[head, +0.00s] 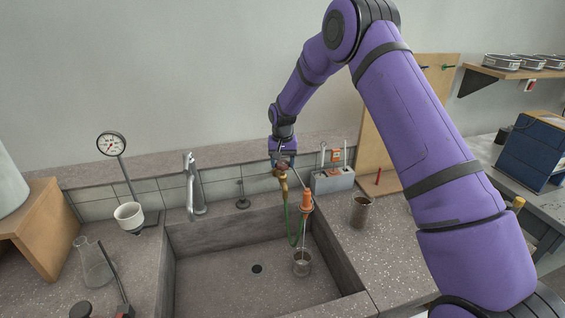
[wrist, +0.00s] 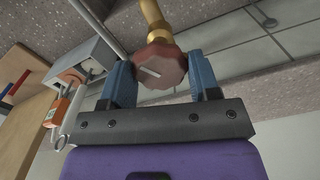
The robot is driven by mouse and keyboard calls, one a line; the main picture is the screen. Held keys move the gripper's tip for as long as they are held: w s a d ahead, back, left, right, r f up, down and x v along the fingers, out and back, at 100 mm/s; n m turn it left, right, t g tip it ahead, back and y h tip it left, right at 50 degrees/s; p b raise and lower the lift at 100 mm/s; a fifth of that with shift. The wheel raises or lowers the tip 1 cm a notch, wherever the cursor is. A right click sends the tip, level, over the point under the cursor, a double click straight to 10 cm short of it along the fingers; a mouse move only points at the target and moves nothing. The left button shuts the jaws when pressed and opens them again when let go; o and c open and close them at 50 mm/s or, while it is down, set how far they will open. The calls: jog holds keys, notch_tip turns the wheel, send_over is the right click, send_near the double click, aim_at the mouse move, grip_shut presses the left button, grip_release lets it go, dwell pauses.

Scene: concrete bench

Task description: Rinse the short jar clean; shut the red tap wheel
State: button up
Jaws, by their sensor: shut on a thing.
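The red tap wheel (wrist: 160,64) sits on a brass tap in the wrist view, between my two blue fingers. My gripper (wrist: 163,82) is shut on it. In the head view my gripper (head: 281,158) is at the brass tap (head: 283,181) behind the sink, and hides most of the wheel. A short glass jar (head: 302,266) stands upright in the sink's right part. An orange nozzle (head: 306,200) is above it, with a thin pale line running down to the jar. I cannot tell whether that line is water.
The stone sink (head: 215,285) has a dark drain and free room at left. A grey faucet (head: 193,190) stands behind it. A green hose (head: 289,225) hangs by the nozzle. A brownish jar (head: 361,212) stands on the right counter, a glass flask (head: 92,264) on the left.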

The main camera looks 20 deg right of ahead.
aim_at(283, 163)
jog(key=n, duration=0.5)
jog(key=shift+n, duration=2.4)
jog(key=o, duration=0.9)
jog(key=shift+r, duration=0.1)
notch_tip(283, 163, up, 11)
jog(key=shift+f, duration=0.2)
